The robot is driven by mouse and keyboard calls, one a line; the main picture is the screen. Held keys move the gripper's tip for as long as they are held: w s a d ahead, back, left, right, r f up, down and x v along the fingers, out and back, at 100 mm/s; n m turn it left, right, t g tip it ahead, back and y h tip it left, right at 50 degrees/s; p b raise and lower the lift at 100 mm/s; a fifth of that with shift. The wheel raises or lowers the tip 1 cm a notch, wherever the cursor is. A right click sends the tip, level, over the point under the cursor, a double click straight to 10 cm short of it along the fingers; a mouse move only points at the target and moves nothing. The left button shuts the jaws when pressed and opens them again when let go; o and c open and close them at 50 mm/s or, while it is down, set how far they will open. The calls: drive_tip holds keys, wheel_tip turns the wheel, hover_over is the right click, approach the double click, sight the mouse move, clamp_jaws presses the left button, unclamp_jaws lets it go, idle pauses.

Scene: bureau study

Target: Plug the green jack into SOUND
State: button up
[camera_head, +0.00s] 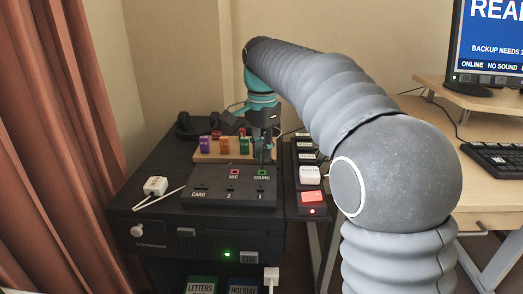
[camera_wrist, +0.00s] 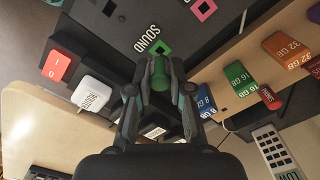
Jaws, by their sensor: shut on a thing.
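My gripper (camera_wrist: 158,72) is shut on the green jack (camera_wrist: 160,82), whose green body shows between the fingertips in the wrist view. The green-rimmed SOUND socket (camera_wrist: 162,48) lies just past the fingertips in that view, and in the head view (camera_head: 262,172) it is on the dark panel (camera_head: 215,186). In the head view my gripper (camera_head: 265,155) points down right over the socket, and the jack is hidden there. I cannot tell whether the jack's tip touches the socket. The pink-rimmed MIC socket (camera_head: 235,171) is to the left.
Upright coloured USB sticks (camera_head: 225,145) stand on a wooden block behind the panel. A power strip with a white ROUTER plug (camera_head: 310,174) and red switch (camera_head: 312,197) runs at the right. A white adapter (camera_head: 155,186) lies at the left, dark headphones (camera_head: 188,124) at the back.

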drive_tip(key=shift+f+b, duration=0.5)
drive_tip(key=shift+f, duration=0.85)
idle(2.1)
drive_tip(key=o, duration=0.9)
drive_tip(key=shift+c, duration=0.2)
drive_tip(key=shift+r, duration=0.15)
